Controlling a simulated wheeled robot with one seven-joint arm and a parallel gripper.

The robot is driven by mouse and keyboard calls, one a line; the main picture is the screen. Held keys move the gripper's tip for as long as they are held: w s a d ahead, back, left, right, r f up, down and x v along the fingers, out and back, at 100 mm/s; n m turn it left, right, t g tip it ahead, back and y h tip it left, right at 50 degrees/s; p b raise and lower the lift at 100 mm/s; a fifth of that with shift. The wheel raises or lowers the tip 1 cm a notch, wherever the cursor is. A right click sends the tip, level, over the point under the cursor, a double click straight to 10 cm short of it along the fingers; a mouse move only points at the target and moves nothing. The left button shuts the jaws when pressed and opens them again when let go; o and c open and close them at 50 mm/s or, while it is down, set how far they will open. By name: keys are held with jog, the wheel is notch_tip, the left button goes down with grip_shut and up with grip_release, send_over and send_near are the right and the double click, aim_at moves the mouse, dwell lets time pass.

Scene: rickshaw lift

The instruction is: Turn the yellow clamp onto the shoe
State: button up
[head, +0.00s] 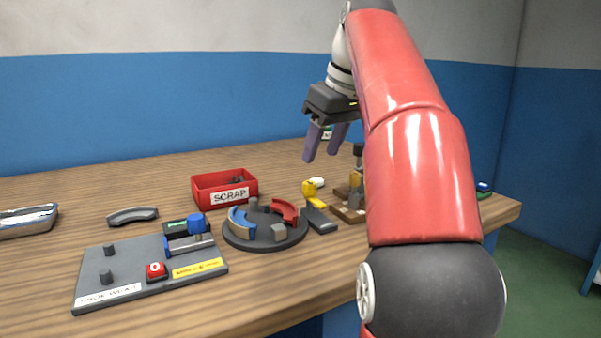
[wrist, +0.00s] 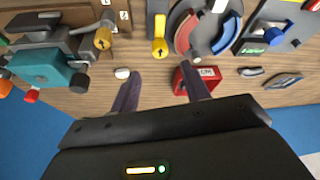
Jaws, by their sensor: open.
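A yellow clamp (head: 311,189) stands on a dark grey base at the right edge of a round fixture (head: 262,245). In the wrist view the clamp (wrist: 159,48) shows an arrow mark. The fixture carries a red curved shoe (head: 285,209) and a blue curved shoe (head: 240,222); the red one also shows in the wrist view (wrist: 184,33). The clamp's yellow end lies beside the fixture, apart from both shoes. My gripper (head: 321,157) is open and empty above the table, behind the clamp. In the wrist view its purple fingers (wrist: 160,86) point toward the clamp.
A red scrap bin (head: 200,193) stands behind the fixture. A grey plate (head: 125,273) with pegs and a red button lies front left. A second yellow-topped part (wrist: 102,38) and a teal vise-like device (wrist: 42,74) stand beyond the clamp. A loose grey arc (head: 132,215) lies left.

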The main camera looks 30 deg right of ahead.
aim_at(310, 183)
jog(key=b+x, duration=0.2)
jog(key=x, duration=0.5)
jog(key=shift+w+a+f+b, duration=0.1)
jog(key=shift+f+b, duration=0.2)
jog(key=shift+b, duration=0.1)
jog(key=shift+c, duration=0.3)
jog(key=c, duration=0.9)
